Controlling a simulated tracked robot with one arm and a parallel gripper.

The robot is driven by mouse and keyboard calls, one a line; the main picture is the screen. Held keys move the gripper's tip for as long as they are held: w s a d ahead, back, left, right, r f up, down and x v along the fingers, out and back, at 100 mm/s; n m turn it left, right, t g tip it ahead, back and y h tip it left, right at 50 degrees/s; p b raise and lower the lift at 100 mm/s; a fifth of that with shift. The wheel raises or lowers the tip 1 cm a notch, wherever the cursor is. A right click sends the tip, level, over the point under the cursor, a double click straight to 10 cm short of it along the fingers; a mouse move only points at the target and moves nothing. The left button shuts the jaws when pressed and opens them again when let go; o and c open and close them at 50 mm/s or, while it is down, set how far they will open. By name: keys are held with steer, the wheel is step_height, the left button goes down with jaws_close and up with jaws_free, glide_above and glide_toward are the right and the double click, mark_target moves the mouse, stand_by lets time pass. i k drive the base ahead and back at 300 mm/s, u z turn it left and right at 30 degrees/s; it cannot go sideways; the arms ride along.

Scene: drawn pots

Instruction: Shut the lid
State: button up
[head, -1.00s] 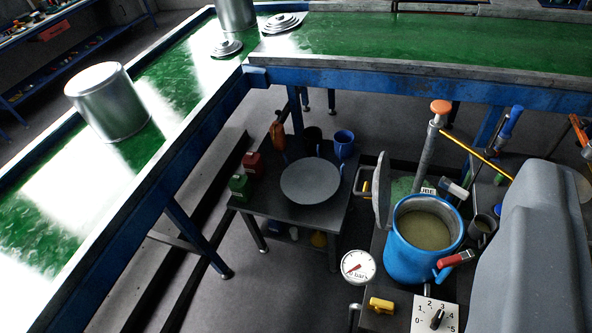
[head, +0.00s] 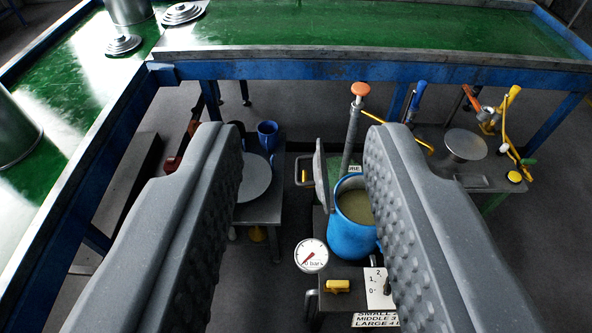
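A blue pot (head: 349,232) stands on a small dark table, open at the top, with a yellowish liquid inside. Its grey lid (head: 320,176) stands upright at the left side of the pot's rim, seen almost edge-on. My gripper (head: 302,165) is open and empty, with its two large grey studded fingers spread wide on either side of the view. The right finger hides the right part of the pot. The lid and the left part of the pot show in the gap between the fingers. I cannot tell how far the fingertips are from the lid.
A pressure gauge (head: 311,255), a yellow handle (head: 337,286) and a dial plate (head: 379,289) sit in front of the pot. An orange-topped lever (head: 359,90) rises behind it. A round grey plate (head: 254,178) lies on the left table. A green-topped bench (head: 340,33) runs behind.

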mark_target(321, 183)
steer(key=u, duration=0.05)
steer(key=i, duration=1)
steer(key=z, duration=0.05)
